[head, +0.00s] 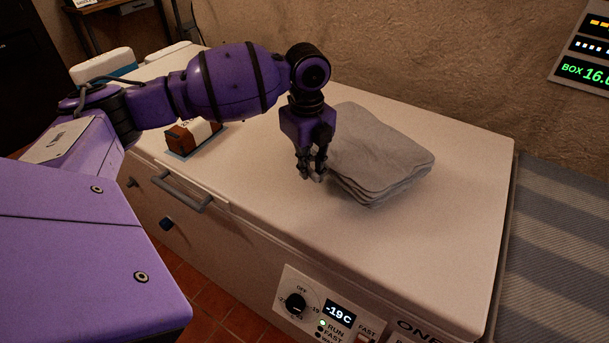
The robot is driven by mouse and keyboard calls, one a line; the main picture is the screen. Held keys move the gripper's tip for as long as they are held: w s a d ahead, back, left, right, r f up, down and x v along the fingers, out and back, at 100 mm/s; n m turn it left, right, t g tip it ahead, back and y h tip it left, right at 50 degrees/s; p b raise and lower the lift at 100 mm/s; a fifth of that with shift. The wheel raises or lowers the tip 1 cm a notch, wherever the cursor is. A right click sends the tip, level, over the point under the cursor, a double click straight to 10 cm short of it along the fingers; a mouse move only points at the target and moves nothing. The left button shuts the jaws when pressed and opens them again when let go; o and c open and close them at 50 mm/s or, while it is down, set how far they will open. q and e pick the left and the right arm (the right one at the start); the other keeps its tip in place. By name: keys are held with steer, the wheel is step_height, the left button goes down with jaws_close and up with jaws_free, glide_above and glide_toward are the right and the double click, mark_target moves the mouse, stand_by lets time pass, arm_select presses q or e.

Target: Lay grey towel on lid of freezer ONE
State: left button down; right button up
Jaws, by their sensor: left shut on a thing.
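A folded grey towel (380,150) lies over the right part of the white lid (455,235) of the freezer marked ONE. It is a stack of several layers. My left gripper (312,174) points down at the towel's left edge and is shut on that edge. Its fingers hide part of the edge. Whether the towel's underside rests fully on the lid is hard to tell. My right gripper is not in view.
A brown and white block-like item (192,137) sits on the lid's left part, near the front handle (183,192). White items (100,66) stand farther back left. A striped grey mat (560,240) lies right of the freezer.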

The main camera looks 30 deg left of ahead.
mark_target(304, 187)
arm_select(q)
steer(key=shift+w+a+f, duration=0.2)
steer(key=shift+a+f, duration=0.15)
steer(key=shift+f, duration=0.05)
steer(key=shift+w+a+f, duration=0.1)
steer(key=shift+a+f, duration=0.05)
steer(key=shift+f, duration=0.8)
steer(key=shift+w+a+f, duration=0.1)
steer(key=shift+a+f, duration=0.05)
steer(key=shift+f, duration=0.9)
steer(key=c, duration=1.8)
jaws_free()
steer(key=shift+c, duration=0.2)
steer(key=r, duration=1.2)
steer(key=shift+s+r, duration=0.1)
steer(key=shift+s, duration=0.1)
